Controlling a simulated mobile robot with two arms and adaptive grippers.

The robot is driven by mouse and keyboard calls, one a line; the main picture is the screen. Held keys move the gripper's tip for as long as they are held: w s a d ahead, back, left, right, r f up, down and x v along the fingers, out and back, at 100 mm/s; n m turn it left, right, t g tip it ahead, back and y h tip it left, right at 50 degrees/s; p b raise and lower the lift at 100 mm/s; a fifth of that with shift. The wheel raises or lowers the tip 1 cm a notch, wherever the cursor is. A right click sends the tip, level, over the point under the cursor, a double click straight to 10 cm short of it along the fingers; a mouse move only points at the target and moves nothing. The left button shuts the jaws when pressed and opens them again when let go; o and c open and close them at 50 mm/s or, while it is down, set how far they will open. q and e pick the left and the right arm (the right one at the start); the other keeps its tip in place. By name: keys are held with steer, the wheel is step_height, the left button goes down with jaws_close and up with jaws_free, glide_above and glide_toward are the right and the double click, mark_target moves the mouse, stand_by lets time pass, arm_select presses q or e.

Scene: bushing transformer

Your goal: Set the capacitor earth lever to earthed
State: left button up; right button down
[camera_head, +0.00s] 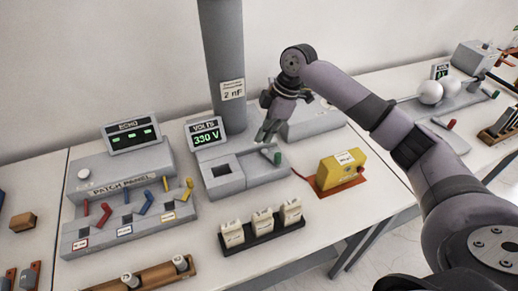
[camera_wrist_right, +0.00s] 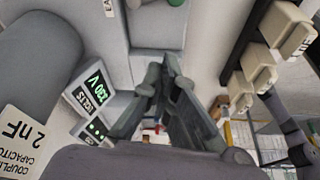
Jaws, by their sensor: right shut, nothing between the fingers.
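The coupling capacitor is a tall grey column (camera_head: 222,60) labelled 2 nF; it also shows in the wrist view (camera_wrist_right: 40,55). On the grey base (camera_head: 222,186) before it is a small lever with a green knob (camera_head: 277,158), at the right end. In the wrist view the green knob (camera_wrist_right: 175,2) is cut by the top edge. Lettering near it is cut off, and the lever's setting cannot be read. My right gripper (camera_head: 268,131) is shut and empty, above and behind the lever, apart from it. Its fingers also show in the wrist view (camera_wrist_right: 163,75). My left gripper is out of view.
A lit VOLTS display (camera_head: 205,134) stands beside the column. Left is a patch panel (camera_head: 122,190) with coloured levers. In front is a black rack (camera_head: 262,234) with several cream blocks. A yellow box (camera_head: 341,171) sits to the right on a red mat. White table is free between them.

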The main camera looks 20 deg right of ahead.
steer(key=shift+v, duration=1.1)
